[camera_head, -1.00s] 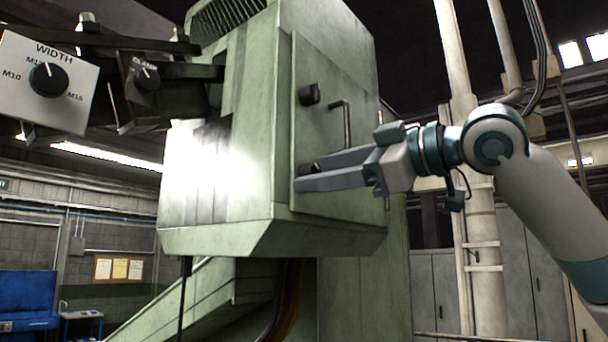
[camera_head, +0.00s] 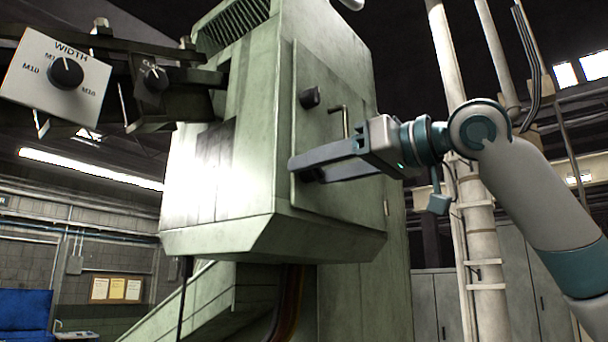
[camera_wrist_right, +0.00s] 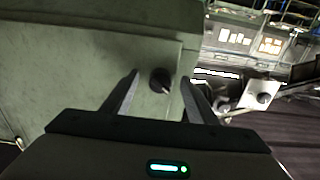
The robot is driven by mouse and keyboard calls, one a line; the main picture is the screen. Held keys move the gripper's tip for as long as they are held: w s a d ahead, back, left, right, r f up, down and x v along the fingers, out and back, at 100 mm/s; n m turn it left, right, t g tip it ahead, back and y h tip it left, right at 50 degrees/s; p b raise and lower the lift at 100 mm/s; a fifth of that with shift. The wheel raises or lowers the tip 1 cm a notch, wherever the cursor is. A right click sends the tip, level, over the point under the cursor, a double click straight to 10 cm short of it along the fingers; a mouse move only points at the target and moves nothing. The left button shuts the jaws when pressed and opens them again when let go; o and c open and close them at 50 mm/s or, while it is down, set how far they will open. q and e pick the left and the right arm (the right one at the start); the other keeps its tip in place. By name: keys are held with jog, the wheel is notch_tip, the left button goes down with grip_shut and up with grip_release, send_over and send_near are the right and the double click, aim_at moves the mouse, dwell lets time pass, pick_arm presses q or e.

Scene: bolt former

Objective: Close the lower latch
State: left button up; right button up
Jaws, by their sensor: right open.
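The lower latch (camera_head: 312,176) is a dark knob low on the green door panel near its left edge. The right wrist view shows a dark knob (camera_wrist_right: 160,80) with a small pale tip between the two fingers, apart from both. I take it to be the lower latch. My right gripper (camera_head: 293,169) is open, its fingers reaching left across the panel. I cannot tell how far the latch is turned. The upper latch (camera_head: 310,97) is a similar dark knob higher up. My left gripper is not in view.
A bent door handle (camera_head: 343,120) sticks out just above my right gripper. The green machine housing (camera_head: 270,235) slopes inward below the panel. Control boxes, one with a WIDTH dial (camera_head: 65,73), hang at the upper left. A pale pipe (camera_head: 480,250) stands behind my right arm.

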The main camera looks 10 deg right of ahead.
grip_shut()
jog(key=n+p, duration=0.3)
jog(key=shift+n, duration=0.4)
dwell(0.3)
